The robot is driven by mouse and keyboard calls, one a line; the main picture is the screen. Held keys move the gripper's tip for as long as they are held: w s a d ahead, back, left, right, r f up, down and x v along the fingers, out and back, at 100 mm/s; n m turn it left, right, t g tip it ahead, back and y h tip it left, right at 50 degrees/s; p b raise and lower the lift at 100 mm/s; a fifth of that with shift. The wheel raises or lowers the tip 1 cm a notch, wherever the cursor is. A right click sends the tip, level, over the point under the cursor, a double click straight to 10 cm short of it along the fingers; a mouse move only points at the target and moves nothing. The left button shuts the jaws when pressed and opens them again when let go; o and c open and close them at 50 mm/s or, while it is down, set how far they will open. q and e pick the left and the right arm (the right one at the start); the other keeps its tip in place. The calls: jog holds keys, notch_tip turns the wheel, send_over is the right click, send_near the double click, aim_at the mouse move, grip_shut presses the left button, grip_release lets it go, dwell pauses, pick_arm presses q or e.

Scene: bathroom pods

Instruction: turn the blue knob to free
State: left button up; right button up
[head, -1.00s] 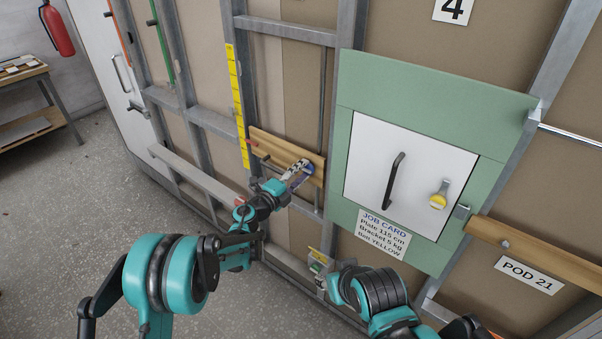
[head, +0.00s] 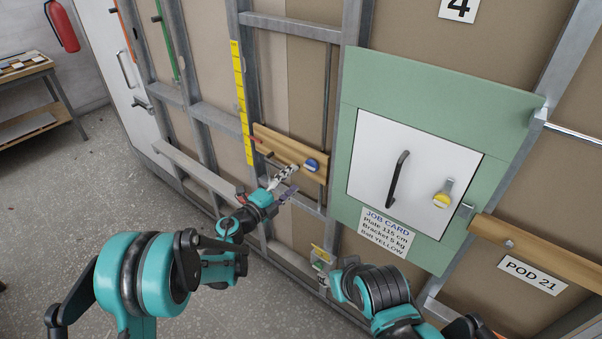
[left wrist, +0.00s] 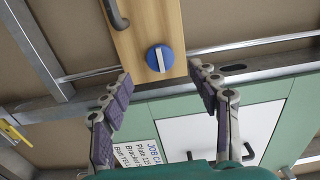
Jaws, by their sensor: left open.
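The blue knob (head: 311,165) is on a wooden rail (head: 270,143) fixed to the wall frame. In the left wrist view it is a round blue disc (left wrist: 160,59) with a pale bar across its face, nearly upright in the picture. My left gripper (head: 289,180) is open and empty, its fingers spread just short of the knob and apart from it. In the left wrist view the fingertips (left wrist: 160,75) lie either side of the knob, a little below it.
A green-framed white door (head: 410,175) with a black handle and a yellow knob (head: 442,200) is to the right. A job card (head: 385,227) hangs below it. A yellow scale strip (head: 241,100) is left of the rail.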

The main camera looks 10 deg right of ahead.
pick_arm(q)
jog(key=v, duration=0.5)
dwell(0.3)
